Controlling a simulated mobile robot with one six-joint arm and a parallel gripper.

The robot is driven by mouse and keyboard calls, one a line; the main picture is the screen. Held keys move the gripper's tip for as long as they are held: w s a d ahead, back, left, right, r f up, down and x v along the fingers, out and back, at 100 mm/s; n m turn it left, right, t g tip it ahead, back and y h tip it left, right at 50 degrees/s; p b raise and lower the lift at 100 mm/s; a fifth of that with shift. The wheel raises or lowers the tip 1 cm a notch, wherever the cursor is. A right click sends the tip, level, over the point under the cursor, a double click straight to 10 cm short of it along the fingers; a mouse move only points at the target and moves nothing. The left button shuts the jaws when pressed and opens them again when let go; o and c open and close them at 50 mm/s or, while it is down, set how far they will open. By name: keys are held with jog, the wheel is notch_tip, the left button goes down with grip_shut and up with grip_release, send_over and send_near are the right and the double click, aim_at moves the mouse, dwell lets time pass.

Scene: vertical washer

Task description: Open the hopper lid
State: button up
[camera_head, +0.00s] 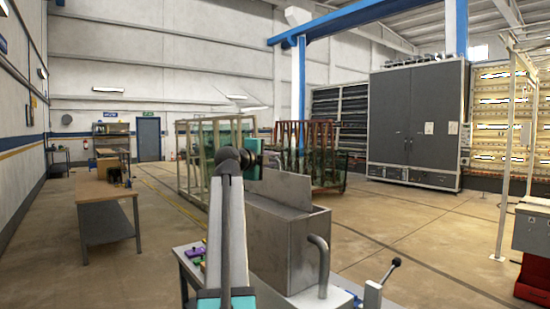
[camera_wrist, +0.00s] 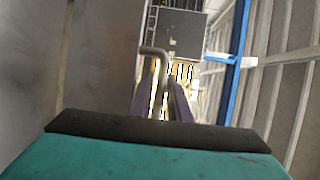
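The hopper is a grey metal box (camera_head: 290,248) in front of me in the head view. A flat grey panel, which looks like the lid (camera_head: 283,190), stands steeply above its top. In the wrist view this panel (camera_wrist: 90,60) fills the left side, very close. A bent grey bar, which looks like its handle (camera_wrist: 155,51), sticks out from the panel's edge. My gripper (camera_wrist: 162,75) has its two dark fingers apart, with the bar at the gap between them. Contact cannot be told.
A curved grey pipe (camera_head: 321,262) and a black-knobbed lever (camera_head: 386,272) stand at the front of the machine. Glass racks (camera_head: 215,160) stand behind, and a large grey cabinet (camera_head: 415,120) is at back right. A workbench (camera_head: 105,190) is at left, with clear floor between.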

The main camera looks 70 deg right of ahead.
jog(key=shift+s+d+f, duration=0.1)
jog(key=shift+s+d, duration=0.05)
jog(key=shift+d, duration=0.7)
grip_shut()
jog(key=shift+d, duration=0.1)
